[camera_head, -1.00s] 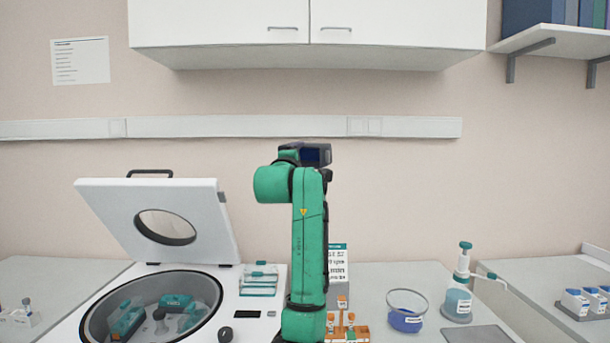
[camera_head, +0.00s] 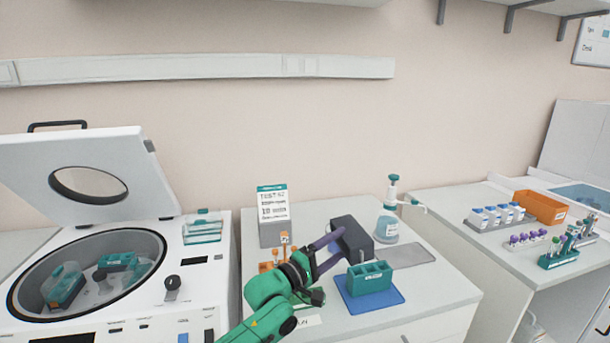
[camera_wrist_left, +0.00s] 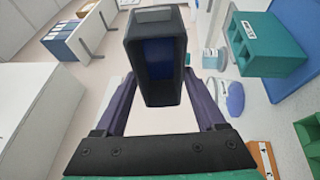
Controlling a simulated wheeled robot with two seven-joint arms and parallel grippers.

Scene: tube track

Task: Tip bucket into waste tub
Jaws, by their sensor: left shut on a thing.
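My left gripper (camera_head: 332,243), with purple fingers, is shut on a dark open box, the bucket (camera_head: 354,238), held above the middle bench. In the left wrist view the bucket (camera_wrist_left: 184,70) sits between the two fingers (camera_wrist_left: 160,92), with dark blue showing inside its black rim. I cannot tell whether it holds anything else. A clear tub with blue in it shows in the left wrist view (camera_wrist_left: 235,98); in the head view it is mostly hidden behind the gripper and bucket. I cannot tell whether it is the waste tub. My right gripper is not in view.
A teal slotted block (camera_head: 370,279) stands on a blue mat (camera_head: 394,297) just in front of the bucket. The open centrifuge (camera_head: 180,265) is left; racks and an orange bin (camera_head: 541,207) are right.

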